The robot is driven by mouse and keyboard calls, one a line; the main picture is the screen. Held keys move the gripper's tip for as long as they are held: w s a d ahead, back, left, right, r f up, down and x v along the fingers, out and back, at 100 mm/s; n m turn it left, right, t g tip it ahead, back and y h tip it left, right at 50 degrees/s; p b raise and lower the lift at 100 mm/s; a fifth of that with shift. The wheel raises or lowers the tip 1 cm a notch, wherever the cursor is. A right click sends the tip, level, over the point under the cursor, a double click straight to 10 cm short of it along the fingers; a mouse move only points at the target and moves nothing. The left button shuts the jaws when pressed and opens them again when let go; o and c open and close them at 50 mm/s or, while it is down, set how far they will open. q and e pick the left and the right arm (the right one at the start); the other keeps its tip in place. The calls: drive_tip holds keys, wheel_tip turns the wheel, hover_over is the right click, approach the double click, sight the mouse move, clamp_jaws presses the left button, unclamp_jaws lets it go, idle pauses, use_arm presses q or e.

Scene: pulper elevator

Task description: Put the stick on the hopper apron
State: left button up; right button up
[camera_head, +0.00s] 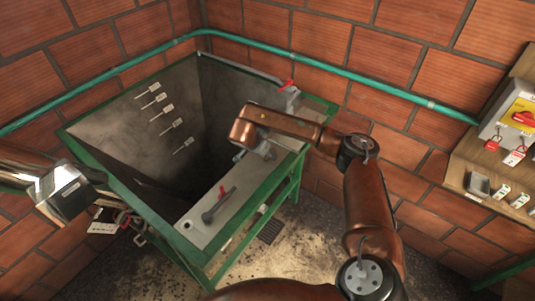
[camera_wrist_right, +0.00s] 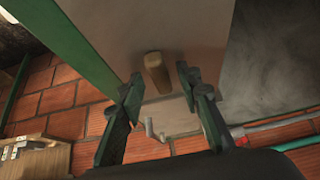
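The stick (camera_wrist_right: 157,72) is a short light-brown wooden piece in the right wrist view. It is against the pale grey hopper apron (camera_wrist_right: 165,25), and I cannot tell whether it stands or lies there. My right gripper (camera_wrist_right: 160,93) is open, with its dark fingers apart on either side of the stick's near end and no visible contact. In the head view the apron (camera_head: 232,208) is the metal strip on the hopper's right side. My right wrist hides the stick there. My left arm enters at the left beside the hopper, its gripper not clearly seen.
The green-framed hopper (camera_head: 200,110) is a deep open pit, with several tags (camera_head: 160,110) on its wall. A dark tool with a red part (camera_head: 217,203) lies on the apron's near end. A red valve handle (camera_head: 287,85) is at the far corner. A wooden shelf (camera_head: 490,175) is right.

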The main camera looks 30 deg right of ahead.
drive_tip(key=b+v, duration=0.2)
drive_tip(key=v, duration=1)
drive_tip(key=shift+r, duration=0.2)
